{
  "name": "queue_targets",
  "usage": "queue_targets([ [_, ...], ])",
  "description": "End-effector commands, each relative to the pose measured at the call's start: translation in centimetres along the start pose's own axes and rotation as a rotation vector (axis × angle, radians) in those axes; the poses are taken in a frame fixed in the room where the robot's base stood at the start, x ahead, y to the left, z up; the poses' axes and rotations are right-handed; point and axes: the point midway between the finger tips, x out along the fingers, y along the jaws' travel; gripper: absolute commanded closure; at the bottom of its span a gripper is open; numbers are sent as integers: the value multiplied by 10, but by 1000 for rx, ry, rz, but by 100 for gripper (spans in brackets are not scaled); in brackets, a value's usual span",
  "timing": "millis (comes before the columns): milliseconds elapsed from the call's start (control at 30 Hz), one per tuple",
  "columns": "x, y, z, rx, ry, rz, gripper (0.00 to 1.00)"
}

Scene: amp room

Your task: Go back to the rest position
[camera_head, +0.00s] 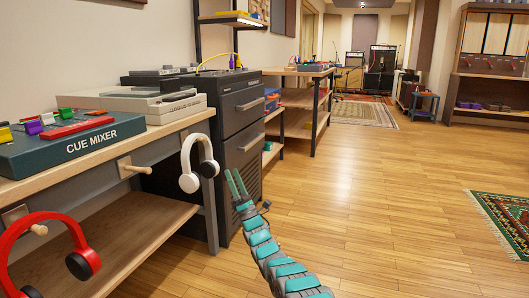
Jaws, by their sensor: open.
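My gripper (237,184) is at the end of my teal and grey arm, in the middle of the view. Its two thin teal fingers point up and are open, with nothing seen between them. White headphones (188,165) hang at the bench's right end, just left of my gripper and apart from it in the picture. Red headphones (42,222) hang from a wooden peg (38,230) at the lower left.
A bench (185,122) on the left carries a cue mixer (75,143). An empty wooden peg (133,168) sticks out of its front. A dark drawer cabinet (245,120) stands behind my gripper. The wooden floor (390,210) to the right is clear up to a green rug (508,215).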

Motion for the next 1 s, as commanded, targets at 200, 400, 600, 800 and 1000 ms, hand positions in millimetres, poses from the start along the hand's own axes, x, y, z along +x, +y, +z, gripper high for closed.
queue_targets([
  [200, 37, -40, 21, 137, 97, -240, 13],
  [400, 48, -67, 48, 265, 127, -481, 13],
  [600, 42, -81, 82, 389, 103, -732, 13],
  [800, 19, -78, 121, 513, 21, -982, 13],
  [1000, -18, -57, 162, 634, -116, -1224, 13],
])
